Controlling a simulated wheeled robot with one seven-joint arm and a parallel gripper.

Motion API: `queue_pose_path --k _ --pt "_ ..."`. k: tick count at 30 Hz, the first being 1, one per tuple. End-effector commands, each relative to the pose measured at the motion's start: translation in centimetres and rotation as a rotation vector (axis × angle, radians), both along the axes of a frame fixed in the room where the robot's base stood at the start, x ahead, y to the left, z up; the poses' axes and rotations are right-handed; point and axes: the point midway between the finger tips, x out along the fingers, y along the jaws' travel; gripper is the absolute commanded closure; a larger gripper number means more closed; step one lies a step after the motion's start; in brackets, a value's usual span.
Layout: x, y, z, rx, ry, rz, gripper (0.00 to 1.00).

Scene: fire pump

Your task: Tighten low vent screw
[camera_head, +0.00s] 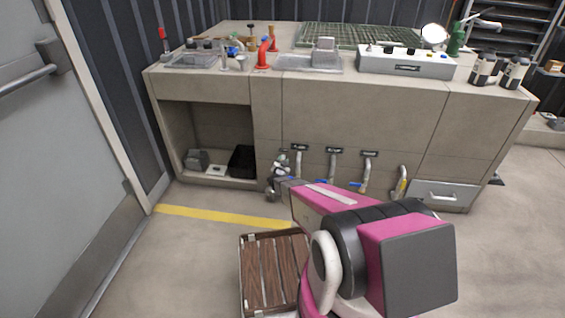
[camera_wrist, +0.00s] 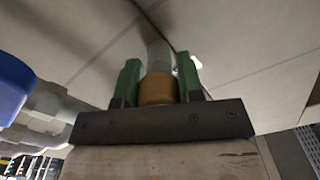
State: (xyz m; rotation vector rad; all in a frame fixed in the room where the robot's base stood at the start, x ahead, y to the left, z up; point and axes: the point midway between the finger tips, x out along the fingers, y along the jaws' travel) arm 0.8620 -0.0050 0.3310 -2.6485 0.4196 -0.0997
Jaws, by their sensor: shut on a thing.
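In the wrist view, my gripper (camera_wrist: 159,82) has its two green fingers on either side of a short brass-coloured cylinder with a pale grey upper part, which I take to be the low vent screw (camera_wrist: 158,90). The fingers are shut on it. Its far end reaches up to the cabinet's panel seam. In the head view, my pink and black arm reaches to the low front of the cabinet (camera_head: 365,110), left of the labelled pipes. A small cluster of grey fittings (camera_head: 281,163) shows there. The fingertips and screw are too small to make out in that view.
Pipes with blue handles (camera_head: 331,165) stick out along the cabinet front. A blue round part (camera_wrist: 12,90) and grey pipe sit close at left in the wrist view. A wooden slatted crate (camera_head: 270,270) stands on the floor beside my arm. Floor at right is open.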

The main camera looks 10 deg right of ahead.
Motion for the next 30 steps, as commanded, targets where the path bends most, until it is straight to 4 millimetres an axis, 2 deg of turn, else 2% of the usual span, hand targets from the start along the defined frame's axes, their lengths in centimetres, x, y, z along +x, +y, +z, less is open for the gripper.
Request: queue_pose_path --k 30 --pt "-0.05 -0.06 -0.17 0.878 -0.283 0.000 0.89"
